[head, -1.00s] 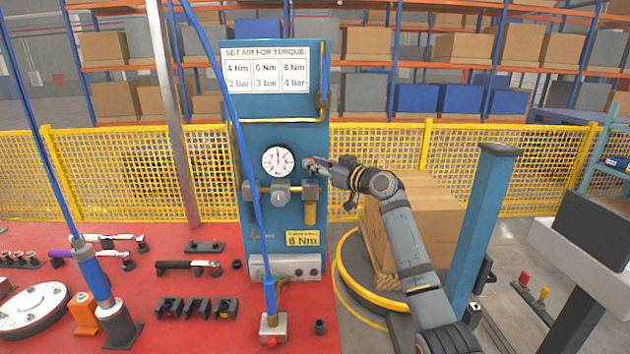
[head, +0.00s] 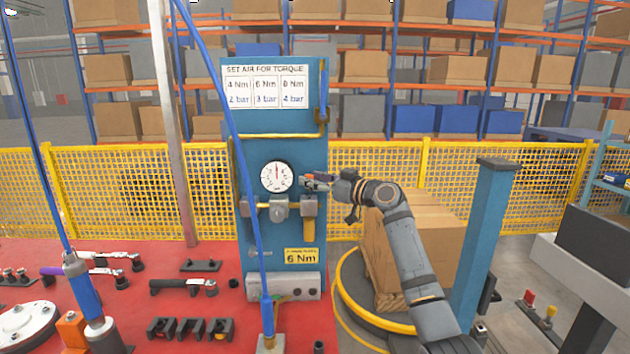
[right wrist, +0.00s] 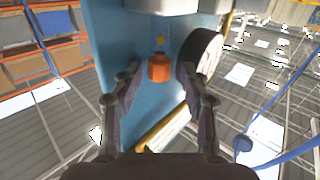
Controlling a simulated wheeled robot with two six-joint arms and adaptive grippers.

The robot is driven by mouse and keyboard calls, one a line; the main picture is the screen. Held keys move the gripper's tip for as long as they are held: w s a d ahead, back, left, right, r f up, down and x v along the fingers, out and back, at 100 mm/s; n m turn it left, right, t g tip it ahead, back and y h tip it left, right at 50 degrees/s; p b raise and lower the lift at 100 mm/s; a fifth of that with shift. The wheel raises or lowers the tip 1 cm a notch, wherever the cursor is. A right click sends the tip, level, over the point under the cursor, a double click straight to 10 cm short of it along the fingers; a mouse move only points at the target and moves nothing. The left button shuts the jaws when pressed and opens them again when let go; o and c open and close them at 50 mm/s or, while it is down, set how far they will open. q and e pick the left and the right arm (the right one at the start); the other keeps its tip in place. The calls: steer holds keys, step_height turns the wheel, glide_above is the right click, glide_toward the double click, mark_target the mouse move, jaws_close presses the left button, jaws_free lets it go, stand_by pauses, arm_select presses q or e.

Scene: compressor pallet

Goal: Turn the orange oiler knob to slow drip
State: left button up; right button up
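The orange oiler knob (right wrist: 159,67) shows in the right wrist view as a short orange cylinder on the blue panel (right wrist: 120,30). My right gripper (right wrist: 160,80) is open, with one finger on each side of the knob and a visible gap on both sides. The knob's setting marks cannot be read. My left gripper is not in view.
The gauge (right wrist: 205,55) stands close beside one finger in the right wrist view. Below my gripper are grey pipe fittings (head: 280,207) and a yellowish cylinder (head: 308,231). A blue hose (head: 240,150) hangs before the panel. A blue post (head: 480,240) stands right of my arm.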

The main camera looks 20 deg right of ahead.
steer(key=shift+d, duration=0.1)
steer(key=v, duration=0.8)
